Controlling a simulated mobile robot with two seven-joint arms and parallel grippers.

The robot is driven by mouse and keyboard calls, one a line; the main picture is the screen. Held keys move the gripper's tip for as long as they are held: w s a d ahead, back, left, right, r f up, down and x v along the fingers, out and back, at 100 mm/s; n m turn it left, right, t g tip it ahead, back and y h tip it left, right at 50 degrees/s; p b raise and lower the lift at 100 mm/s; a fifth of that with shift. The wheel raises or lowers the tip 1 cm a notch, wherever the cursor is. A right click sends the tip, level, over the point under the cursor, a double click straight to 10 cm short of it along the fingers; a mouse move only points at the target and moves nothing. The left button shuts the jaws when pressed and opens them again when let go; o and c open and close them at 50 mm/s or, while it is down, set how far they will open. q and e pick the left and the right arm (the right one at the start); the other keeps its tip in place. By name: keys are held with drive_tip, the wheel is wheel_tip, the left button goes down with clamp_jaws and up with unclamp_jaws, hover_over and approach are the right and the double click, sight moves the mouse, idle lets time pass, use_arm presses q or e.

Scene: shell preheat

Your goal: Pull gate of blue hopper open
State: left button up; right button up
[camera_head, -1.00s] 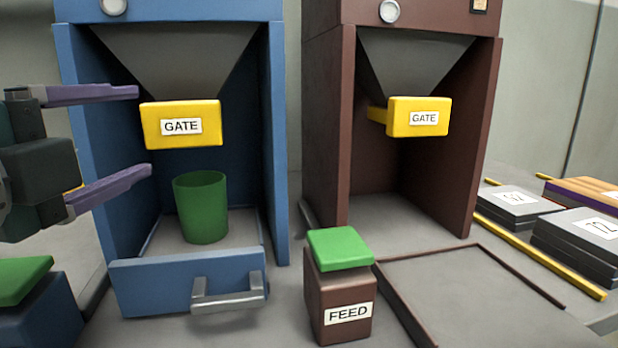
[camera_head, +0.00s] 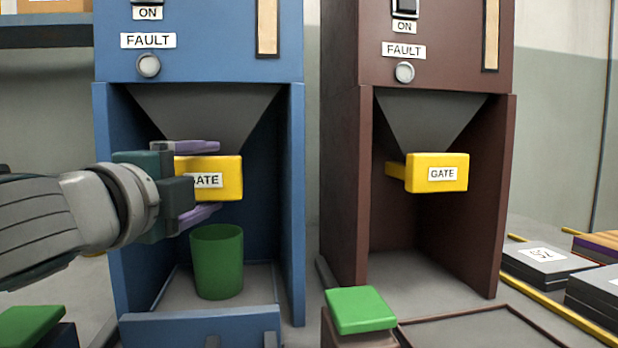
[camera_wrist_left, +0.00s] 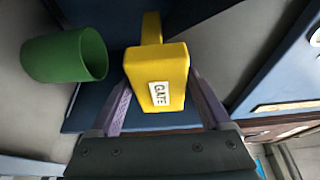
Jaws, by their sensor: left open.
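The blue hopper (camera_head: 296,200) stands left of centre in the head view. Its yellow gate (camera_head: 228,178), labelled GATE, sits under the grey funnel; it also shows in the left wrist view (camera_wrist_left: 172,68). My left gripper (camera_head: 200,182) is open, with one purple finger above the gate block and one below it. In the left wrist view the gate lies between the two fingers (camera_wrist_left: 160,100), with a gap visible on the lower-finger side. The gripper body hides the gate's left end in the head view. My right gripper is not in view.
A green cup (camera_head: 217,262) stands below the gate inside the blue hopper, close under the lower finger. A brown hopper (camera_head: 342,180) with its own yellow gate (camera_head: 428,172) stands to the right. A green-topped feed box (camera_head: 360,310) is in front.

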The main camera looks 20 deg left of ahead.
use_arm(q)
clamp_jaws()
idle(0.8)
